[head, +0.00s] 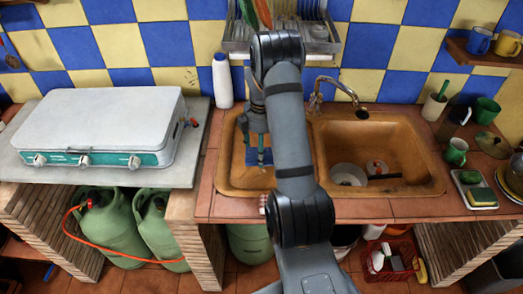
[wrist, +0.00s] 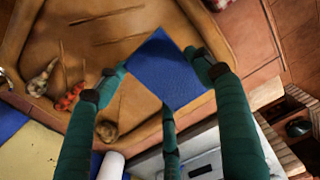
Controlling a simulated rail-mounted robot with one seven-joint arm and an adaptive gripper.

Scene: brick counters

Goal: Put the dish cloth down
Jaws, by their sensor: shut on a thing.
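The dish cloth is a small blue square (wrist: 166,68). In the wrist view it lies between the green-padded fingers of my gripper (wrist: 152,78), which is shut on it. In the head view my gripper (head: 258,152) points down over the left basin of the brown sink (head: 232,188). A bit of the blue cloth (head: 253,160) shows by the fingertips there. My arm hides the right part of this basin. I cannot tell whether the cloth touches the basin floor.
A faucet (head: 318,92) stands behind the sink. The right basin (head: 395,140) holds a pot (head: 347,174). A white bottle (head: 222,82) stands behind left, and a white-lidded stove (head: 100,115) is farther left. Small items, including a red one (wrist: 70,97), lie in the left basin.

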